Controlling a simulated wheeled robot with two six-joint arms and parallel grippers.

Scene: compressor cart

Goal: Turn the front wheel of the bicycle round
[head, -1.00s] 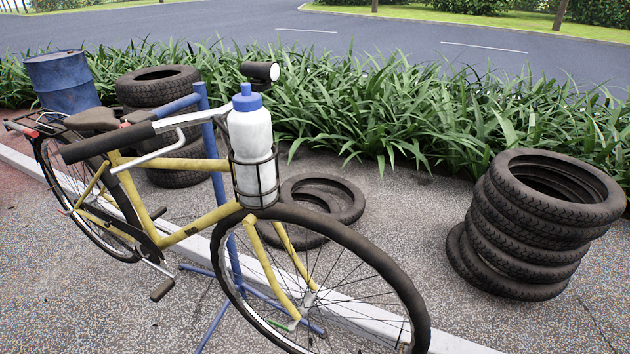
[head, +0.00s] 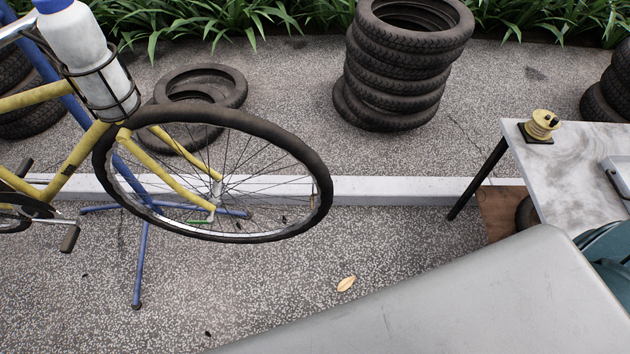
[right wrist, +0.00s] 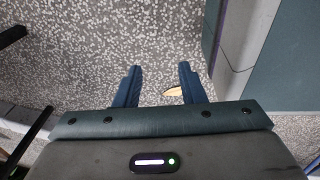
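The bicycle's front wheel (head: 222,117), with a dark tyre and thin spokes, is left of centre in the head view, raised off the ground and tilted in the picture. The yellow bicycle frame (head: 78,158) runs off the left edge, so the rear is hidden. A white bottle (head: 72,45) in a wire cage is mounted above the wheel. A blue stand (head: 141,265) props the bicycle. My right gripper (right wrist: 159,85) is open and empty in the right wrist view, over speckled ground and away from the wheel. My left gripper is out of view.
A tyre stack (head: 400,75) stands behind, and loose tyres (head: 235,85) lie behind the wheel. A pale table (head: 575,165) with a yellow spool (head: 541,122) is at right. A smooth grey surface (head: 460,305) fills the lower right. The ground below the wheel is mostly clear.

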